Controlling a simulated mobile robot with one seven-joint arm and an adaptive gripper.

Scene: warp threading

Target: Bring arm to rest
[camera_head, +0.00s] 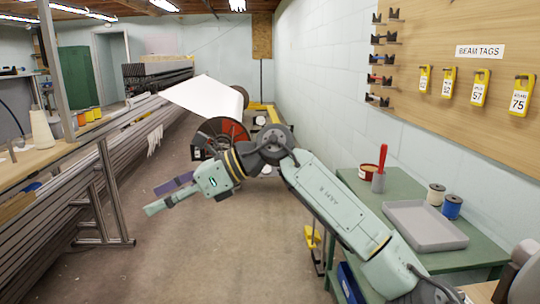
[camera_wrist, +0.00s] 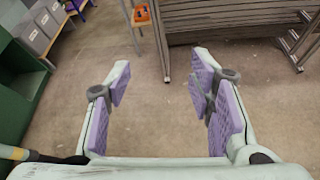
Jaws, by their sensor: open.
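My gripper (camera_head: 166,194) is stretched out to the left over the aisle floor in the head view, at the end of my bent arm. In the wrist view my gripper (camera_wrist: 160,88) has its purple-padded fingers spread wide apart. Nothing is between the fingers but bare floor (camera_wrist: 155,125), well below. The gripper touches nothing that I can see.
A metal loom frame (camera_head: 110,190) runs along the left. A green bench (camera_head: 395,195) with a grey tray (camera_head: 425,240), spools (camera_head: 452,207) and a red-handled tool (camera_head: 380,165) stands at right. Yellow tags (camera_head: 478,88) hang on the wall board. The aisle floor (camera_head: 200,260) is clear.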

